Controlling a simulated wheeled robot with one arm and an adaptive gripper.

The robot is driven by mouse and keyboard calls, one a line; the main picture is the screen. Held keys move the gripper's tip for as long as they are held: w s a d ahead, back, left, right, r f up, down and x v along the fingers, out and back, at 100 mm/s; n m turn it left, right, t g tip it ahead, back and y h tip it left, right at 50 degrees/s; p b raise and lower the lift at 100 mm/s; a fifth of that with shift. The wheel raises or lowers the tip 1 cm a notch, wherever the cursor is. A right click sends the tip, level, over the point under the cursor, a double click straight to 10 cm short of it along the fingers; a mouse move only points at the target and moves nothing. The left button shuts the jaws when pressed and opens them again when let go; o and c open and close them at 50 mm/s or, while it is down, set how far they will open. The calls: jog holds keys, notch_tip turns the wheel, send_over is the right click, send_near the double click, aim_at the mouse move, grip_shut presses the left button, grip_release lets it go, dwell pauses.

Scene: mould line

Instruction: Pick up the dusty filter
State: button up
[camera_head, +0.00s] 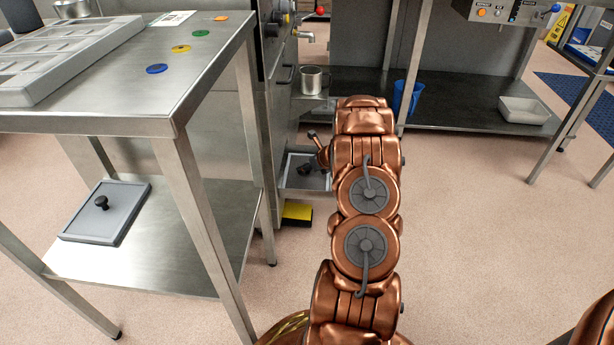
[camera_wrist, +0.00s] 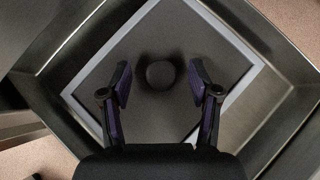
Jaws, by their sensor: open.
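The dusty filter (camera_wrist: 150,109) shows in the wrist view as a dark grey square panel with a light frame and a round dark knob (camera_wrist: 160,74) in its middle. It lies in a metal recess. In the head view it shows in part as the grey panel (camera_head: 318,181) low in the machine, partly hidden by my arm. My gripper (camera_wrist: 160,85) is open above it, with one finger on each side of the knob and gaps to both. The height of the fingers over the panel is hard to tell.
Another grey filter (camera_head: 124,197) with a black knob lies on the lower shelf (camera_head: 180,262) of the steel table at left. A yellow pedal (camera_head: 297,212) is on the floor beside the machine. A metal cup (camera_head: 312,80) stands above the recess. Floor at right is clear.

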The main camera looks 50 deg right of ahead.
jog(key=shift+w+f, duration=0.35)
jog(key=shift+w, duration=0.05)
jog(key=shift+c, duration=0.2)
grip_shut()
